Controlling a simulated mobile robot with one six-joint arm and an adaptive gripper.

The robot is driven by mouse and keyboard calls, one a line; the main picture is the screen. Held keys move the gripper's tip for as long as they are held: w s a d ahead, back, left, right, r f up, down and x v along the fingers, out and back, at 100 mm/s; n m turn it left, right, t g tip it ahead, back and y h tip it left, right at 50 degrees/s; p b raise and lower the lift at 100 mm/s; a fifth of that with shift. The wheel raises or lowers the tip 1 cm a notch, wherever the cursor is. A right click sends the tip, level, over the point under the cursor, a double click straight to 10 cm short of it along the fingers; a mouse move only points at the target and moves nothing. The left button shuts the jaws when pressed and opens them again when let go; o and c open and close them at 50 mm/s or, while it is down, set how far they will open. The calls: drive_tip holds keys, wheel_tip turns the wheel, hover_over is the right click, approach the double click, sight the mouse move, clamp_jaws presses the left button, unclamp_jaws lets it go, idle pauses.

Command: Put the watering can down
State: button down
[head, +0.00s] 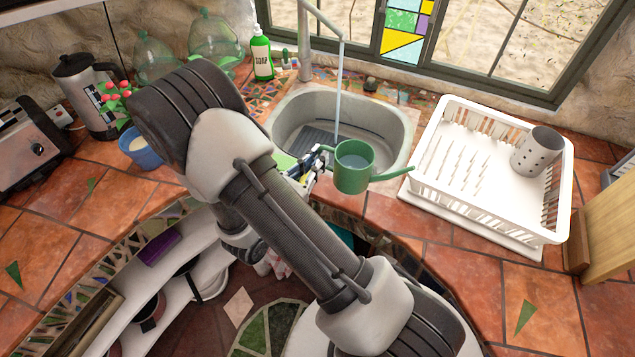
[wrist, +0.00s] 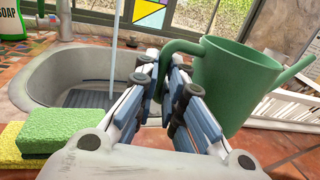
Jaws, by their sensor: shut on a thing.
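The green watering can (head: 352,178) is upright at the near right edge of the sink (head: 290,117), with its spout pointing right toward the dish rack. My gripper (head: 324,157) is shut on the can's handle, on the can's left side. In the wrist view the can (wrist: 235,80) stands to the right of the fingers, and its curved handle runs between my fingertips (wrist: 165,75). A light surface shows inside the can in the head view. I cannot tell whether its base touches the counter.
A stream runs from the tap (head: 338,80) into the sink, just behind the can. A white dish rack (head: 480,222) with a grey cutlery holder (head: 537,152) stands at right. Green and yellow sponges (wrist: 65,130) lie left of my gripper. Tiled counter (head: 390,217) is bare in front of the rack.

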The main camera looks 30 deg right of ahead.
drive_tip(key=shift+f+b, duration=0.9)
drive_tip(key=shift+f, duration=2.55)
drive_tip(key=shift+f, duration=0.1)
drive_tip(key=c, duration=1.7)
unclamp_jaws()
